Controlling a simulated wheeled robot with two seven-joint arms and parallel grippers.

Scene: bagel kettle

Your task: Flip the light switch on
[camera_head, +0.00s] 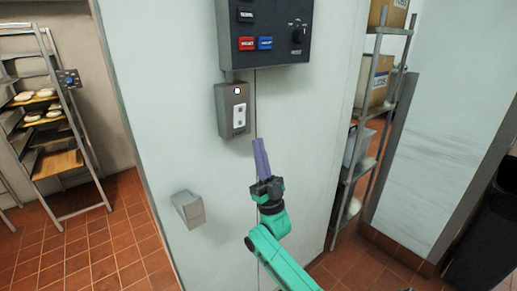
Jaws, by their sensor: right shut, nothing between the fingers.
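The light switch (238,116) is a white rocker plate on a grey box (224,103) fixed to the pale wall, with a small lit lamp (237,91) above the rocker. My right gripper (258,144) has purple fingers and a teal arm coming up from below. It is shut and empty. Its fingertips point up, a little below and to the right of the switch box. They look apart from the switch, though depth is hard to tell. My left gripper is out of view.
A dark control panel (274,50) with buttons and a knob is above the switch. A grey wall bracket (188,208) sticks out lower left. A rack with bread trays (58,163) stands at left, shelves with boxes (374,82) at right, and a black bin (490,235) far right.

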